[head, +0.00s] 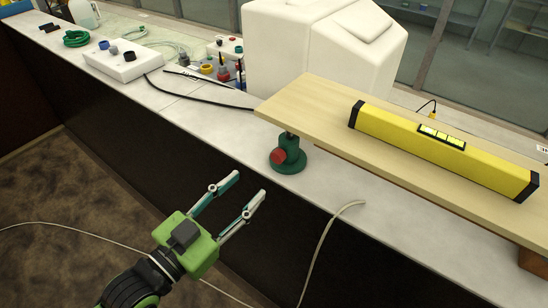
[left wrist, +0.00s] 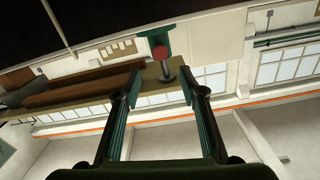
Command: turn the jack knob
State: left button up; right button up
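The red jack knob (head: 278,156) is on the side of a small green jack (head: 289,164) that stands on the white bench. The jack's post meets the underside of a pale wooden board (head: 300,107). My left gripper (head: 246,187) is open and empty, in front of the bench, lower left of the knob and apart from it. In the left wrist view the picture is rolled over; the red knob (left wrist: 160,53) shows beyond and between the two open fingers (left wrist: 160,84). My right gripper is not in view.
A yellow spirit level (head: 440,148) lies on the board. A white block (head: 320,45) stands behind it. A white control box (head: 124,60), coiled hoses and bottles are at the back left. A pale cable (head: 325,240) hangs over the bench's front edge.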

aim_at(276, 159)
pick_arm(q)
jog(key=p+x, duration=0.1)
jog(key=x, duration=1)
jog(key=shift+p, duration=0.35)
grip_shut()
